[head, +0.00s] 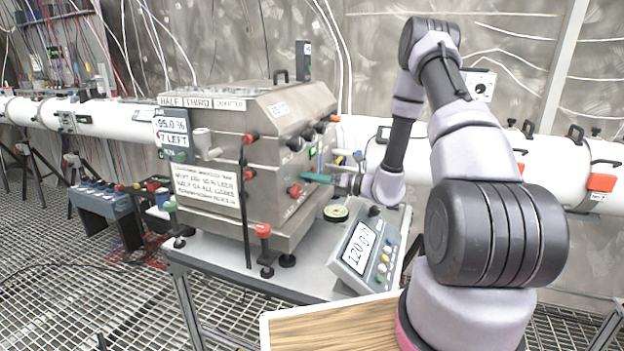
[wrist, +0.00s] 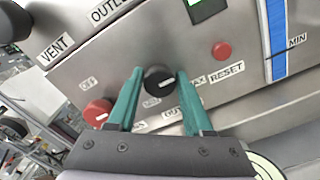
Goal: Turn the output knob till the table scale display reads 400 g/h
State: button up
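The scale console (head: 367,255) stands on the table, and its display (head: 358,244) reads 120 g/h. In the wrist view a black knob (wrist: 160,80) with a white pointer line sits on the steel panel, above a partly covered label starting "OUT". The pointer lies roughly sideways in the picture. My gripper (wrist: 160,75) has its two teal fingers on either side of this knob. The fingertips are very close to its sides; I cannot tell whether they touch. In the head view my gripper (head: 318,178) reaches the panel from the right.
A red knob (wrist: 97,112) is beside the left finger; a red reset button (wrist: 221,50) is to the upper right. The steel box (head: 225,160) carries several other knobs and a sign. A round dish (head: 336,212) stands below my gripper. A wooden-topped surface (head: 335,326) is in front.

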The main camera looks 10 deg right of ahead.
jog(key=shift+o, duration=1.1)
jog(key=v, duration=1)
jog(key=shift+s+d, duration=0.25)
jog(key=shift+d, duration=0.1)
jog(key=s+a+r+n+g+h, duration=0.2)
jog(key=s+a+r+n+g, duration=0.3)
jog(key=r+n, duration=0.3)
jog(key=s+a+r+n+g+h, duration=0.2)
jog(key=s+a+r+n+g, duration=0.25)
jog(key=s+r+n, duration=0.3)
jog(key=s+d+r+n+t+h, duration=0.3)
jog(key=s+r+n+h, duration=0.1)
jog(key=s+r+n, duration=0.2)
jog(key=s+d+r+n+t+h, duration=0.3)
jog(key=s+r+n+h, duration=0.2)
jog(key=s+r+n, duration=0.1)
notch_tip(320, 180, up, 2)
jog(key=shift+s+d+r+t, duration=0.15)
jog(key=shift+s+d+t, duration=0.2)
jog(key=shift+s+d, duration=0.1)
